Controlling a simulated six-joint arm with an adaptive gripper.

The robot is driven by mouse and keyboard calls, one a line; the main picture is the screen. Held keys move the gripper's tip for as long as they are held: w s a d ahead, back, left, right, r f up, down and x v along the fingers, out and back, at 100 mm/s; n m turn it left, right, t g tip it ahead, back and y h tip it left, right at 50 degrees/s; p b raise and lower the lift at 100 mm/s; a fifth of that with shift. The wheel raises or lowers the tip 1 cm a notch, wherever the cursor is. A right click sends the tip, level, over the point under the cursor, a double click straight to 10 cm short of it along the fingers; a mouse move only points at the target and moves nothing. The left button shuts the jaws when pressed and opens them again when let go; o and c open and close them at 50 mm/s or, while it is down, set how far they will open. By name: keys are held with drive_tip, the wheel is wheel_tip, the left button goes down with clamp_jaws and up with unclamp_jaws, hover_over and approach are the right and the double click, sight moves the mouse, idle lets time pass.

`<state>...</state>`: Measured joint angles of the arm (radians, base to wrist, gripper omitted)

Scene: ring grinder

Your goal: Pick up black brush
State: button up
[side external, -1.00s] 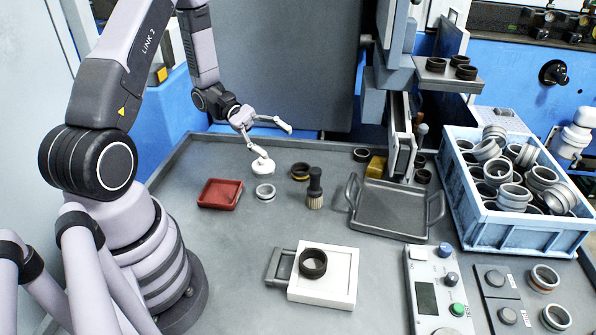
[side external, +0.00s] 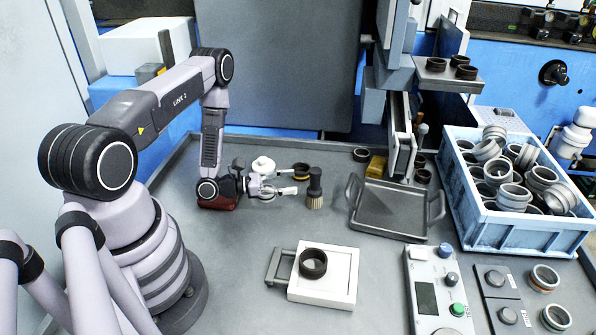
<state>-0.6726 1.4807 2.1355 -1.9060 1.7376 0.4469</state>
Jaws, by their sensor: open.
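The black brush (side external: 315,183) stands upright on the grey table, with a black handle on top and pale bristles at the bottom. My gripper (side external: 292,184) is low over the table just left of the brush, pointing right toward it. Its fingers are spread open with nothing between them. The fingertips end close to the brush's left side; I cannot tell whether they touch it.
A grey handled tray (side external: 393,208) stands right of the brush. A white block (side external: 335,281) with a ring is in front.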

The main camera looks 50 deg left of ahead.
sight(315, 182)
drive_tip(key=x, duration=0.6)
drive_tip(key=shift+w+d+f, duration=0.15)
drive_tip(key=shift+d+f, duration=0.1)
drive_tip(key=shift+d, duration=0.05)
drive_tip(key=shift+c, duration=0.2)
clamp_jaws()
